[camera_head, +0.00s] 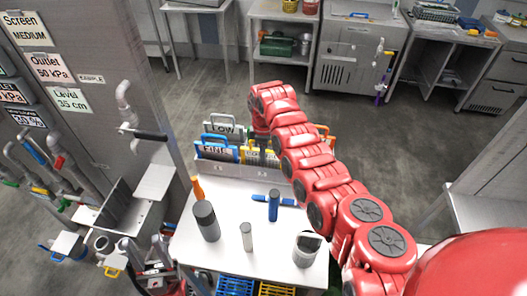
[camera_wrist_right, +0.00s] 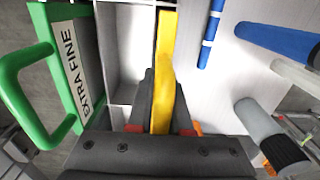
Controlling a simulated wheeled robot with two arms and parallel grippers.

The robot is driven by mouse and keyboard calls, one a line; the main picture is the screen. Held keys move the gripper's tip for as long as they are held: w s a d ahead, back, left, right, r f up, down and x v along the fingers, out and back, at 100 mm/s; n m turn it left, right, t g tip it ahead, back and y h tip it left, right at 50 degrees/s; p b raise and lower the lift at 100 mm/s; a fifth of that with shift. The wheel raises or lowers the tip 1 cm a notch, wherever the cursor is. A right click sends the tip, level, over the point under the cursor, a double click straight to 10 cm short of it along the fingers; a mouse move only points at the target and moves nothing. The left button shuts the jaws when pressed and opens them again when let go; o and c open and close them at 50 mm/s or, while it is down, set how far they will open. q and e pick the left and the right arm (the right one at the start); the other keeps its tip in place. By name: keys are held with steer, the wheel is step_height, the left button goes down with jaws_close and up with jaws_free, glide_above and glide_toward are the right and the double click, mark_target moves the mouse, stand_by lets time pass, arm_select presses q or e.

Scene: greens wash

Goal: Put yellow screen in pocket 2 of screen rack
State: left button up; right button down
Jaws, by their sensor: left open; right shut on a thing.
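My right gripper (camera_wrist_right: 162,100) is shut on the yellow screen (camera_wrist_right: 166,50), which shows nearly edge-on in the right wrist view. In the head view the yellow screen (camera_head: 258,157) is at the back of the white bench, partly behind my red right arm, beside the blue-handled FINE screen (camera_head: 217,152). The screen rack shows as pale walled pockets (camera_wrist_right: 129,60) left of the yellow screen in the wrist view. I cannot tell whether the screen's lower edge is inside a pocket. My left gripper (camera_head: 152,270) is open and empty at the lower left, away from the rack.
A green-handled EXTRA FINE screen (camera_wrist_right: 72,62) stands left of my right gripper. A grey LOW plate (camera_head: 222,129) stands behind FINE.

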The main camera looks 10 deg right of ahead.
steer(key=shift+f, duration=0.1)
steer(key=shift+f+b, duration=0.15)
steer(key=shift+b, duration=0.15)
steer(key=c, duration=0.8)
jaws_free()
steer(key=shift+c, duration=0.2)
step_height(320, 180, up, 6)
steer(key=shift+w+f+b, duration=0.1)
steer(key=shift+b, duration=1.15)
step_height(320, 180, up, 7)
steer(key=shift+f+b, duration=0.15)
steer(key=shift+b, duration=0.3)
